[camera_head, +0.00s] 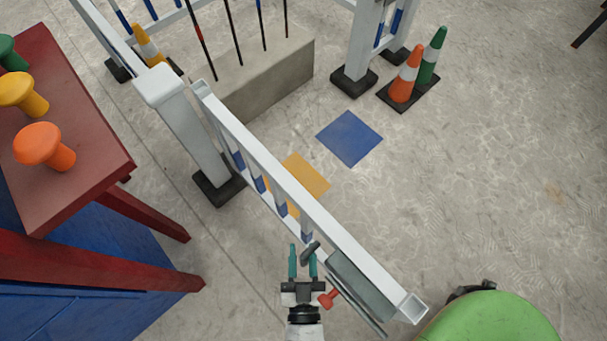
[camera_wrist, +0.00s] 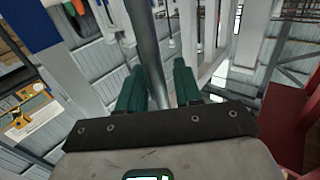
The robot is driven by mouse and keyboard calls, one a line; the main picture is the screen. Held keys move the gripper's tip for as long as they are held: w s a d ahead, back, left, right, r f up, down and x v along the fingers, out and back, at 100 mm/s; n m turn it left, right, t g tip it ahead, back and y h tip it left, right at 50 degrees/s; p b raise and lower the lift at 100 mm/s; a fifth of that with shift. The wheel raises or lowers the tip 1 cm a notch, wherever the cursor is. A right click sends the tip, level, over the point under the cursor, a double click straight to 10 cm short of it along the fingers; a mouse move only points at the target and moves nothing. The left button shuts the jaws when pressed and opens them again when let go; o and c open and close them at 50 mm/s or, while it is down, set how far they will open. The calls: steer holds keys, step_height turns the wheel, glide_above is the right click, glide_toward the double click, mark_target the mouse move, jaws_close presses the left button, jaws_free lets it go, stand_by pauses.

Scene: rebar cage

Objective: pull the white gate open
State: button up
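The white gate (camera_head: 290,185) runs diagonally in the head view from beside a white post (camera_head: 192,135) down to the lower right. It has blue-marked uprights below its top rail. A dark grey handle (camera_head: 311,250) stands out from its near side. My gripper (camera_head: 303,262) is at that handle, with its two teal fingers apart. In the wrist view a grey bar (camera_wrist: 146,45) passes between the fingers of my gripper (camera_wrist: 158,85). I see narrow gaps beside the bar, and cannot tell whether either finger touches it. A grey plate and a red knob (camera_head: 328,298) are near the gate's lower right end.
A dark red table (camera_head: 75,110) with colored knobs stands at left. A green round seat (camera_head: 490,320) is at bottom right, close to the gate's end. A concrete block (camera_head: 265,80), another post and cones (camera_head: 405,75) stand beyond the gate. Floor at right is clear.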

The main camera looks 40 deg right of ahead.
steer(key=shift+s+a, duration=0.1)
steer(key=shift+s, duration=0.1)
steer(key=p+v, duration=0.1)
steer(key=v, duration=0.9)
steer(key=shift+s+a, duration=0.25)
